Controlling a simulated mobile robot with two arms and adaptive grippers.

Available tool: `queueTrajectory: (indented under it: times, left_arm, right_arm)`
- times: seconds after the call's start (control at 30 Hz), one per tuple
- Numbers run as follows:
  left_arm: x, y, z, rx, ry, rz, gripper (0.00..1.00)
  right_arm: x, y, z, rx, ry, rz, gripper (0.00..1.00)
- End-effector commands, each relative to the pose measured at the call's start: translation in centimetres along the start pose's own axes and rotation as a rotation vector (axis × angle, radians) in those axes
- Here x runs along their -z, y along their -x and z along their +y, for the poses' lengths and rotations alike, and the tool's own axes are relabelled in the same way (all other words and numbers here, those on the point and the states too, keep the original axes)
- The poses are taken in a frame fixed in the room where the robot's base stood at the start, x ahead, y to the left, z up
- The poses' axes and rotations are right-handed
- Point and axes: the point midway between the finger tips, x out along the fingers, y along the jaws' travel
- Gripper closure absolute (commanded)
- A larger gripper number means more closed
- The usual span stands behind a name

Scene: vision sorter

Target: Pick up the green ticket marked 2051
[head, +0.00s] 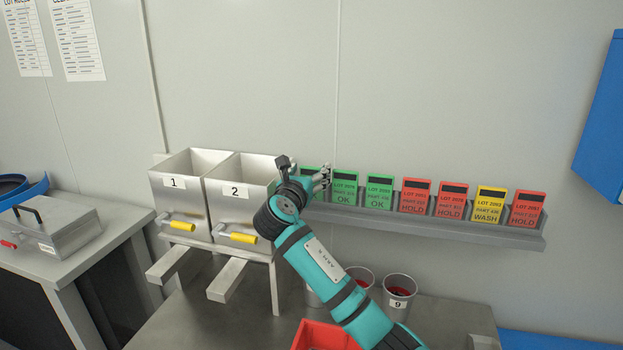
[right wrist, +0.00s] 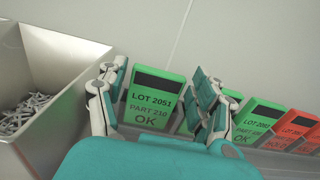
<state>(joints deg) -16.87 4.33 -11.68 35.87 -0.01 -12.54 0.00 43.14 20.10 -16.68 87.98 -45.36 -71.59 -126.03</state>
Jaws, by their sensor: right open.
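The green ticket marked LOT 2051, PART 210, OK (right wrist: 152,100) stands in the rack in the right wrist view. In the head view only a green strip of it (head: 310,170) shows behind my gripper. My right gripper (right wrist: 157,92) is open, with one finger on each side of this ticket. I cannot tell whether the fingers touch it. In the head view the right gripper (head: 306,173) is at the left end of the ticket row. My left gripper is not in view.
More green tickets (head: 379,191), red tickets (head: 416,195) and a yellow ticket (head: 488,204) stand to the right in the grey rack (head: 480,236). Metal hopper 2 (head: 237,200) stands close on the left, with hopper 1 (head: 180,195) beyond. Cups (head: 398,291) and a red bin (head: 322,335) are below.

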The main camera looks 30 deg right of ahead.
Motion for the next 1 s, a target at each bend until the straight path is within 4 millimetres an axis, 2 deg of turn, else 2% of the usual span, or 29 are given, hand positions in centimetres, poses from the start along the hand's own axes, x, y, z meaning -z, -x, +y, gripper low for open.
queueTrajectory:
  times: [0.1, 0.33, 0.57, 0.83, 1.0]
  left_arm:
    - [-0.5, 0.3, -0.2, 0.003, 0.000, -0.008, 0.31]
    - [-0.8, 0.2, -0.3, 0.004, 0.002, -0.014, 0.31]
    - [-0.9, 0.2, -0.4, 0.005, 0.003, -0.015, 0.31]
    - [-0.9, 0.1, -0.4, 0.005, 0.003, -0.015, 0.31]
    - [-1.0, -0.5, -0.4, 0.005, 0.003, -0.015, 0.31]
  right_arm:
    - [0.0, -0.8, 0.0, 0.000, 0.000, 0.001, 0.33]
    - [0.1, -0.8, 0.0, -0.001, -0.001, 0.000, 0.34]
    - [0.1, -0.8, 0.0, -0.001, -0.001, 0.001, 0.63]
    - [-0.3, -0.8, 0.0, -0.001, -0.002, 0.000, 0.63]
    - [-2.8, -0.8, 0.0, -0.001, -0.005, -0.004, 0.63]
